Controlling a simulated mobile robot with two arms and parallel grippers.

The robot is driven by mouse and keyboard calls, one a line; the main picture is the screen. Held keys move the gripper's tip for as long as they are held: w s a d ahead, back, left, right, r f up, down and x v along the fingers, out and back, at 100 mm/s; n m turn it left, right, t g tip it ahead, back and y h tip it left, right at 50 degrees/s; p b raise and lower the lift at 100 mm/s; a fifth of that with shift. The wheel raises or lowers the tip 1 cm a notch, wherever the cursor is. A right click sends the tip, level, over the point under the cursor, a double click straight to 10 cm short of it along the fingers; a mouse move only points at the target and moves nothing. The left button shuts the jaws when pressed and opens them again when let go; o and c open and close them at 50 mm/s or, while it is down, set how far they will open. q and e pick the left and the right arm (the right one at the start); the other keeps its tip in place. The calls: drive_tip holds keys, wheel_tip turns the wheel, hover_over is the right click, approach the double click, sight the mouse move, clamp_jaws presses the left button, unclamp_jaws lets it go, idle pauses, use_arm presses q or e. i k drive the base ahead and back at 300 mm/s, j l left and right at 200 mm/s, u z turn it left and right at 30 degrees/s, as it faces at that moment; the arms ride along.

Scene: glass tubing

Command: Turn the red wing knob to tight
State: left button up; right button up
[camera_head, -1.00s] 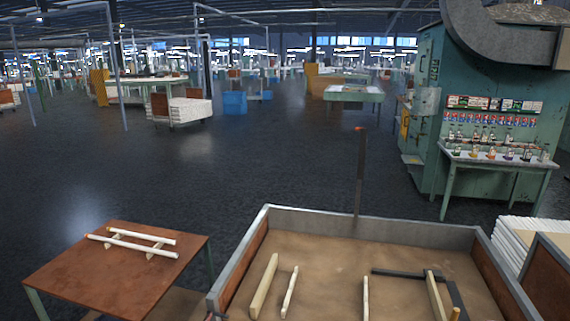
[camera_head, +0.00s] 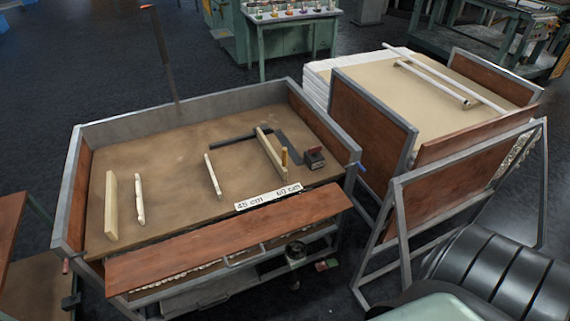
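I cannot make out a red wing knob for certain in the head view. A small red part (camera_head: 66,266) shows at the left front corner of the tray-topped bench (camera_head: 190,112), too small to identify. Another small red and green item (camera_head: 326,265) sits low under the bench's front right, by a dark round fitting (camera_head: 295,253). A small dark block with a reddish top (camera_head: 315,157) lies on the bench near its right wall. Neither of my grippers is in view.
The bench holds several pale wooden strips (camera_head: 111,206) and a "45 cm 60 cm" label (camera_head: 268,197). A dark post (camera_head: 166,55) with a red tip rises behind. A cart with white tubes (camera_head: 440,84) and a leaning framed panel (camera_head: 450,185) stand right. Dark floor lies behind left.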

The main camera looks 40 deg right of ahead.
sight(314, 151)
drive_tip(key=z, duration=1.45)
drive_tip(key=i+j+u, duration=0.15)
drive_tip(key=i+j, duration=0.1)
